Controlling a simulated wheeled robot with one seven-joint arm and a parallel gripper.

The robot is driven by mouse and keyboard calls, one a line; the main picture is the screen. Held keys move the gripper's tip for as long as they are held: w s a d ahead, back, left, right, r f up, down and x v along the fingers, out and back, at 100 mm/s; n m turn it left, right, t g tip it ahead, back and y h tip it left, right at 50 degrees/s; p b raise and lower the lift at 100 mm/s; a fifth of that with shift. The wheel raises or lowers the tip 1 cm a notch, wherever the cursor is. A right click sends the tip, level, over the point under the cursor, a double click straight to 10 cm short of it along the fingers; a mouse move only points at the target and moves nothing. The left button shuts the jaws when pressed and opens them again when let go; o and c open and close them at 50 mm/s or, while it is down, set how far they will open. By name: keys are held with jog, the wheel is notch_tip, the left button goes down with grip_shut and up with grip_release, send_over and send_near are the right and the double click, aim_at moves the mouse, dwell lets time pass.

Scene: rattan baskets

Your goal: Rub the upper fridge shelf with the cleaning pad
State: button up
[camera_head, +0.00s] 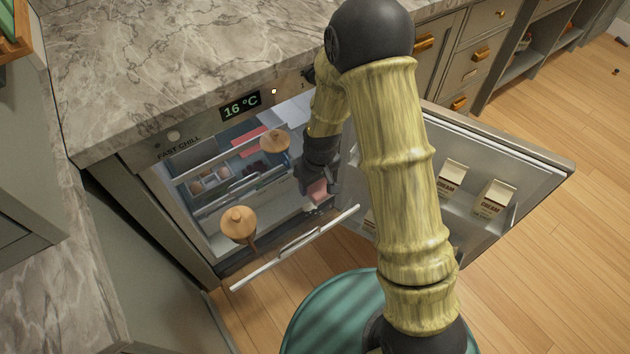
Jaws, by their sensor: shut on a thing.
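The fridge under the counter is open, and I look down into it. Its upper shelf (222,157) shows as a pale front edge running across the opening, with items behind and below it. My gripper (319,188) is inside the right part of the opening, pointing down. The pad looks lower than the upper shelf's front edge, near the right wall. I cannot tell whether it touches any surface. My arm hides the fridge's right side.
A brown mushroom-shaped thing (238,222) stands at the front left of the fridge, and another (274,140) sits higher up. A long rail with a handle (298,246) juts out in front. The open door (540,180) holds several cream cartons (452,178). Marble counter (180,60) overhangs above.

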jog(key=shift+w+f+b, duration=0.2)
jog(key=shift+b, duration=0.35)
jog(key=shift+r, duration=0.1)
jog(key=shift+s+a, duration=0.1)
